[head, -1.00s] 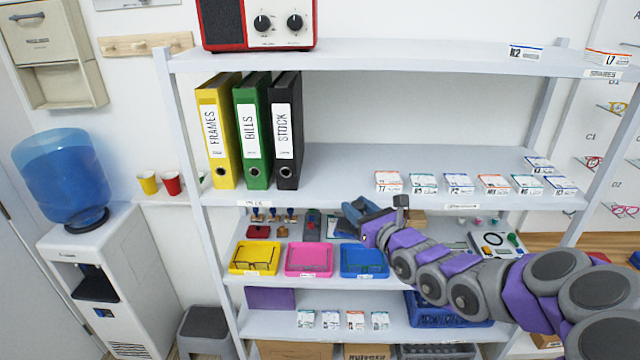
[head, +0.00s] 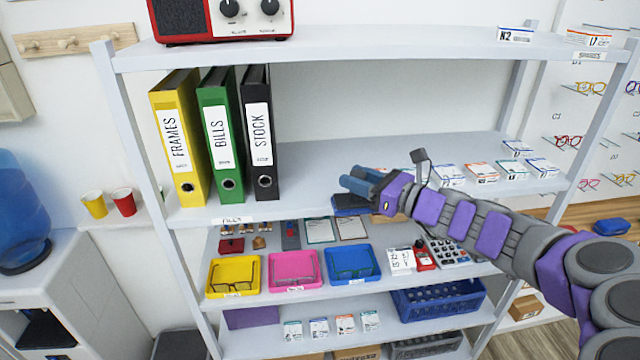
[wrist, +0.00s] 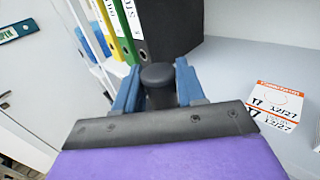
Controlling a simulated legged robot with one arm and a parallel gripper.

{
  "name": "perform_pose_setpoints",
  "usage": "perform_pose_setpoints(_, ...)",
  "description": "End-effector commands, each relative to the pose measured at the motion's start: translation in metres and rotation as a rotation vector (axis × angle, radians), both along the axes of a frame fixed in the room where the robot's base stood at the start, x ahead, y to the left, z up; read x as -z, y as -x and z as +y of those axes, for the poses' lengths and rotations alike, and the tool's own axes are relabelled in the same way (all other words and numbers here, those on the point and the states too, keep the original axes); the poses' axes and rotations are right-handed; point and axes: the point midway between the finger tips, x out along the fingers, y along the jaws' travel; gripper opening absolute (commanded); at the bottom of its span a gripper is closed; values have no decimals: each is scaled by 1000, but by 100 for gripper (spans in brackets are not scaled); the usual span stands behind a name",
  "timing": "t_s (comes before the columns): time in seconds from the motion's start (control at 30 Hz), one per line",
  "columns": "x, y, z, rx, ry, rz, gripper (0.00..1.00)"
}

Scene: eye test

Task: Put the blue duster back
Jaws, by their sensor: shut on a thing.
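My gripper (head: 356,180) is at the front edge of the binder shelf, right of the black STOCK binder (head: 262,135). Its blue fingers are shut on a black round knob (wrist: 158,76), seen between them in the wrist view. A dark blue block (head: 350,204) shows just below the fingers in the head view; it looks like the blue duster, with the knob as its handle. Its underside and the join to the knob are hidden. I cannot tell if it touches the shelf edge.
White lens boxes (head: 482,172) stand right of my gripper; one box (wrist: 275,105) is close in the wrist view. The binder shelf (head: 310,165) is bare beside the binders. Below are yellow (head: 210,284), pink (head: 272,281) and blue trays (head: 330,274).

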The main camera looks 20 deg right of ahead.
Motion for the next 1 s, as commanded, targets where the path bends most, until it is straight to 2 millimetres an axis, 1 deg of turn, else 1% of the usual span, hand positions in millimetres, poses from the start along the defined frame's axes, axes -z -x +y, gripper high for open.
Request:
perform_pose_setpoints(0.07,1,-6,2,-4,1,-1,0)
perform_pose_setpoints(0.17,3,-22,1,-3,3,-1,0)
perform_pose_setpoints(0.37,10,-63,-5,-3,-1,0,0)
perform_pose_setpoints(0.5,12,-94,-5,-4,0,0,0)
perform_pose_setpoints(0.6,15,-116,-4,-3,2,1,0)
perform_pose_setpoints(0.7,15,-134,-2,-3,2,-1,0)
perform_pose_setpoints(0.8,15,-144,-1,0,3,-1,0)
perform_pose_setpoints(1.0,15,-154,-3,-1,2,-1,0)
